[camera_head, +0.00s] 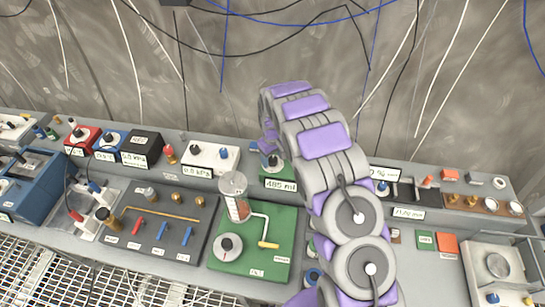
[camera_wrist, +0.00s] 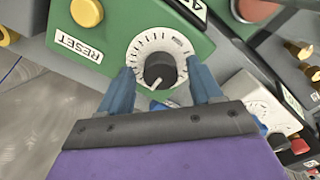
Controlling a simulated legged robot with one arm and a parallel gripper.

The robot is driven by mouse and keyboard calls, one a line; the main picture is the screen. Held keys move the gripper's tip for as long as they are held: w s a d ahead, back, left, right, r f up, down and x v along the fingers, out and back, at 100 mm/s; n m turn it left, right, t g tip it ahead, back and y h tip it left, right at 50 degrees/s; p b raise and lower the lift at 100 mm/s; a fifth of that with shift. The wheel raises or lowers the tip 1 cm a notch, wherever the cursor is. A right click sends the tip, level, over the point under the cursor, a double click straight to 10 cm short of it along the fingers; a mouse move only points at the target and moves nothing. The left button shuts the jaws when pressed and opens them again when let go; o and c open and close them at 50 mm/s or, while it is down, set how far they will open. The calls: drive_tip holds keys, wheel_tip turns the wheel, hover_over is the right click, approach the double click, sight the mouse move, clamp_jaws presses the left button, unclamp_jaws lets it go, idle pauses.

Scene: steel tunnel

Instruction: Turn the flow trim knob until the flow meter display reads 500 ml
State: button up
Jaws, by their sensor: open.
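The flow trim knob (camera_wrist: 160,70) is a black knob with a white pointer line, set in a white graduated dial on a green box (camera_wrist: 130,20). The pointer slants toward the lower left in the wrist view. My gripper (camera_wrist: 158,80) is open, with one blue finger on each side of the knob; I cannot tell whether they touch it. The flow meter display (camera_head: 281,185) reads about 485 ml in small print. In the head view my arm hides most of the green box and the gripper.
A RESET label (camera_wrist: 79,45) and a yellow button (camera_wrist: 11,33) are beside the dial. A white dial box (camera_wrist: 262,100) stands close on the right. In the head view a green pump panel (camera_head: 225,265) and a grey valve panel (camera_head: 150,260) crowd the bench.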

drive_tip(key=c, duration=1)
drive_tip(key=shift+c, duration=0.2)
drive_tip(key=shift+m, duration=0.3)
drive_tip(key=m+b, duration=0.1)
drive_tip(key=m, duration=0.2)
drive_tip(key=m+b, duration=0.1)
drive_tip(key=m, duration=0.4)
drive_tip(key=o, duration=1)
drive_tip(key=shift+a, duration=0.15)
drive_tip(key=shift+o, duration=0.2)
